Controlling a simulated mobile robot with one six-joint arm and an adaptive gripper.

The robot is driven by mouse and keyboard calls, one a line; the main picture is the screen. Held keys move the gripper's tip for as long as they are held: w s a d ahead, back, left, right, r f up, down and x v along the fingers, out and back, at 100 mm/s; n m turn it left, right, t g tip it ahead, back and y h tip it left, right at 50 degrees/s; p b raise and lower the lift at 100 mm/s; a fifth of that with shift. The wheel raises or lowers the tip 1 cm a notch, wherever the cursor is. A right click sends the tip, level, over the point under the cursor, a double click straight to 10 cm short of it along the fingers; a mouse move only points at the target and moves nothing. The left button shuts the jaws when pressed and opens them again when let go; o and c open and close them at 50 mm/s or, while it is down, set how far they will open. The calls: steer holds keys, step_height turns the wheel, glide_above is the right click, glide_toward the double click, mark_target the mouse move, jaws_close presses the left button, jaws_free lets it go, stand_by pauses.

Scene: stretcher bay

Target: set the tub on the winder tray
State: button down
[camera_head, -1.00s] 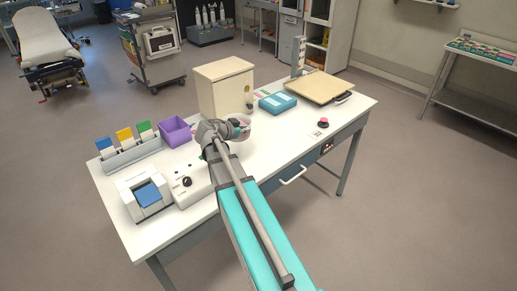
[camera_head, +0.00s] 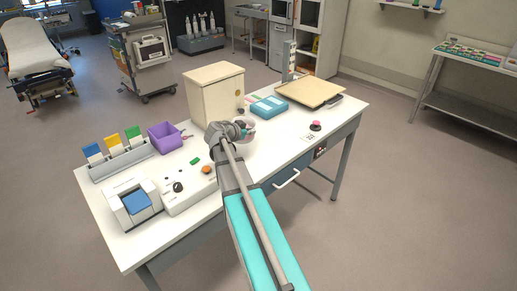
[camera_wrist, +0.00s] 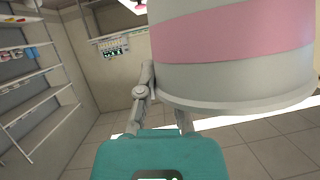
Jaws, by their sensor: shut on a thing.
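The tub (camera_wrist: 236,45), pale grey with a pink band, fills the upper right of the wrist view. In the head view it shows small and partly hidden behind my gripper (camera_head: 242,129), above the white table. My gripper is shut on the tub; its grey finger links and teal body show in the wrist view, but the contact itself is hard to see. A flat beige tray (camera_head: 313,91) lies at the table's back right, apart from the tub, with its top clear. I cannot tell for sure that it is the winder tray.
A cream cabinet (camera_head: 213,94) stands behind my gripper. A blue case (camera_head: 269,107) lies between it and the beige tray. A pink button (camera_head: 315,126) is near the right edge. A purple bin (camera_head: 165,138) and white console (camera_head: 188,187) stand left. The table's front right is mostly clear.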

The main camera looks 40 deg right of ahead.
steer(key=w+d+f+b, duration=0.1)
steer(key=d+f+b, duration=0.4)
steer(key=d, duration=0.1)
steer(key=shift+f, duration=0.4)
steer(key=shift+w, duration=0.1)
steer(key=shift+f, duration=0.1)
steer(key=shift+d+f+b, duration=0.4)
steer(key=shift+f+b, duration=0.1)
steer(key=shift+b, duration=0.25)
steer(key=shift+f+b, duration=1.4)
steer(key=c, duration=0.8)
jaws_free()
steer(key=shift+a+r, duration=0.1)
